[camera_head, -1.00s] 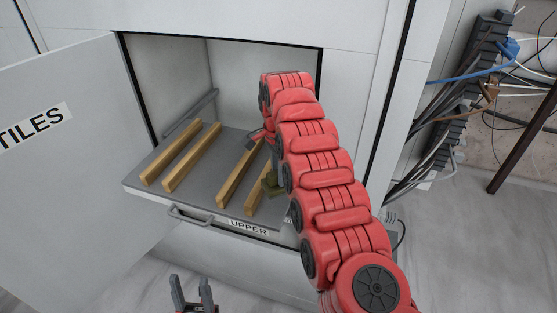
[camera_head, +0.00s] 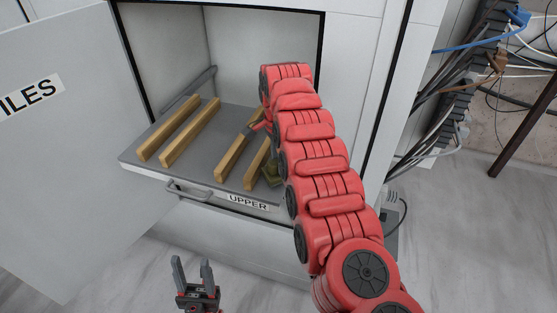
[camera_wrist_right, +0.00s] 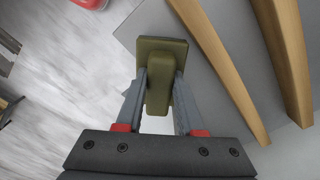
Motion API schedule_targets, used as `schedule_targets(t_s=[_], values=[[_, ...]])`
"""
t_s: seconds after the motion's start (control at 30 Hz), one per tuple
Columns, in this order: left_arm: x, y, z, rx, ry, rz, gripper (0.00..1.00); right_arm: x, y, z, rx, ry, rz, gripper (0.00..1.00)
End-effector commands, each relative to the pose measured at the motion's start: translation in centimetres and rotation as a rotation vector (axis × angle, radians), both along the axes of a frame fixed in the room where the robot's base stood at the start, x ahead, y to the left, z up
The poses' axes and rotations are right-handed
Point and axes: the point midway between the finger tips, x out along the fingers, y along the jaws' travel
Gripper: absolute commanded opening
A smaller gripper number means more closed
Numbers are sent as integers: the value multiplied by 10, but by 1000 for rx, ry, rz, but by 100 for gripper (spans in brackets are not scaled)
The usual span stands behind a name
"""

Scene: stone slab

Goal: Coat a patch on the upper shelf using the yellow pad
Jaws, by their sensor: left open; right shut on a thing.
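The upper shelf (camera_head: 215,150) is a grey pulled-out tray labelled UPPER, with several wooden bars across it. The olive-yellow pad (camera_wrist_right: 160,55) has a flat head and a narrow grip. My right gripper (camera_wrist_right: 158,88) is shut on that grip. In the head view the pad (camera_head: 271,172) shows partly beside my right arm, near the shelf's front right part; the arm hides much of it. In the wrist view it overlaps the shelf's edge, left of a wooden bar. I cannot tell whether it touches the shelf. My left gripper (camera_head: 192,272) is open and empty, below and in front of the shelf.
The open white cabinet door (camera_head: 70,130) stands at the left. A handle (camera_head: 188,189) sticks out from the shelf front. Wooden bars (camera_head: 190,132) rise from the shelf, with bare grey strips between them. Cables (camera_head: 470,85) hang on the right.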

Motion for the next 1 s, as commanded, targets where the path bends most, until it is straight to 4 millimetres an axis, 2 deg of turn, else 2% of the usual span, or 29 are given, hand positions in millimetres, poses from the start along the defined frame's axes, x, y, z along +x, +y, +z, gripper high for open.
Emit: schedule_targets(t_s=[0.43,1.0], values=[[0,0,-1,0,0,0,50,0,0,-1,0,0,-1,0],[0,0,-11,0,0,0,50,0,0,-13,0,-1,0,0]])
